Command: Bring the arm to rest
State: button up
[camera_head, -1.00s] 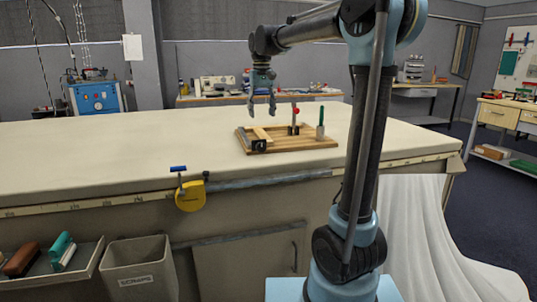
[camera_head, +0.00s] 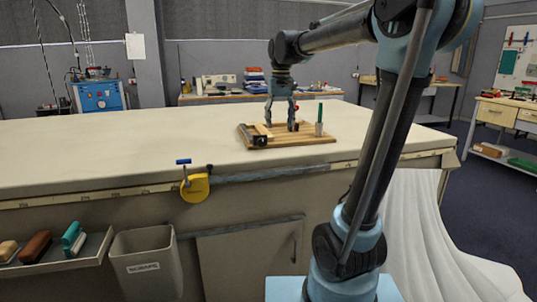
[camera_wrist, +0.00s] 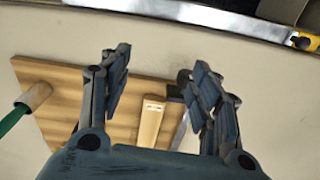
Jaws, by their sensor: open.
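My gripper (camera_head: 281,120) hangs from my arm over the wooden board on the cloth table, with its fingers spread and nothing between them. In the wrist view my gripper (camera_wrist: 160,85) also shows open, its two fingers wide apart above the board (camera_wrist: 62,78). The board (camera_head: 290,141) carries a pale wooden piece (camera_wrist: 152,120), a dark metal part (camera_head: 257,140) at its left, and a green-handled tool in a holder (camera_head: 319,129) at its right. A red-topped item is mostly hidden behind my gripper in the head view.
The cloth table (camera_head: 90,150) is clear to the left of the board. Below are a scraps bin (camera_head: 146,262) and a tray with brushes (camera_head: 60,262). A white draped cloth (camera_head: 425,240) hangs at the right.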

jog(key=s+d+f+m+t, duration=0.1)
jog(key=s+d+f, duration=0.6)
jog(key=s+f, duration=0.6)
jog(key=s+d+f+m, duration=0.1)
jog(key=s+d+f, duration=0.7)
jog(key=s+f, duration=0.5)
jog(key=shift+t, duration=0.4)
jog(key=shift+w, duration=0.15)
